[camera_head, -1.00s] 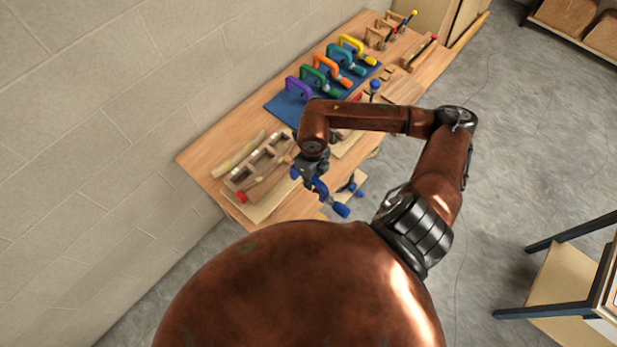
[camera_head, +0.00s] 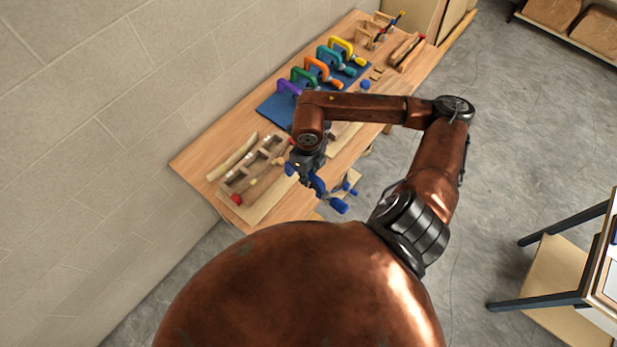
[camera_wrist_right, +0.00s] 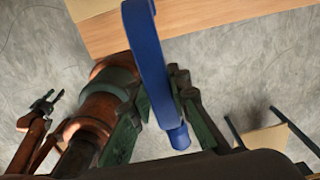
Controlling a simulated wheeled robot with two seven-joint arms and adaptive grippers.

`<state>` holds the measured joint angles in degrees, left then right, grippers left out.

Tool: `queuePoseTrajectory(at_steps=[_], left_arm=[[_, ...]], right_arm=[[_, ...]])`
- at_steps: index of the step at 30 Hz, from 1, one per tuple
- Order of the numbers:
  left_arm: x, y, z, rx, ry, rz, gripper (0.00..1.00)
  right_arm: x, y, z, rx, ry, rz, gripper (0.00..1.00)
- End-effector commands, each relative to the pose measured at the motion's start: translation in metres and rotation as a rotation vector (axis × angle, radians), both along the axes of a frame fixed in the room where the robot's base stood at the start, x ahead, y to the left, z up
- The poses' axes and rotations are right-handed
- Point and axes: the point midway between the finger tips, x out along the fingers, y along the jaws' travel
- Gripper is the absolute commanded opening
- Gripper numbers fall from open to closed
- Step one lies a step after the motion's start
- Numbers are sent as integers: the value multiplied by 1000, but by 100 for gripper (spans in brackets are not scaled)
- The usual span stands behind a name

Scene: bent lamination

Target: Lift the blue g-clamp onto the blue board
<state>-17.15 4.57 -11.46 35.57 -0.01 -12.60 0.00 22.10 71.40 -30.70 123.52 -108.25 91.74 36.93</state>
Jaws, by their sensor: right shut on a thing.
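The blue g-clamp (camera_head: 319,187) is held by my right gripper (camera_head: 306,168) near the front edge of the workbench. In the right wrist view the clamp's blue frame (camera_wrist_right: 150,62) runs up between the dark fingers of my right gripper (camera_wrist_right: 160,110), which are shut on it. My forearm covers part of the board's near side. My left gripper (camera_wrist_right: 42,108) seems to show small in the right wrist view; its opening is unclear.
The wooden workbench (camera_head: 200,165) stands along the block wall. A wooden tray (camera_head: 245,175) with compartments and a red-ended tool lies at its near end. Wooden tools (camera_head: 406,48) lie at the far end. A small table (camera_head: 560,280) stands at right.

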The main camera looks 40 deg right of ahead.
Motion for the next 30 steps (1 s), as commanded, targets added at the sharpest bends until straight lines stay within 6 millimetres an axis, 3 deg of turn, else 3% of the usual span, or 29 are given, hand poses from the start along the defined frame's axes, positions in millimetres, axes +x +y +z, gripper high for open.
queuePoseTrajectory(at_steps=[18,30], left_arm=[[-2,0,19,0,2,0,40],[-1,0,21,0,2,0,40]], right_arm=[[4,0,46,0,-2,-2,0],[4,0,53,0,-1,-2,0]])
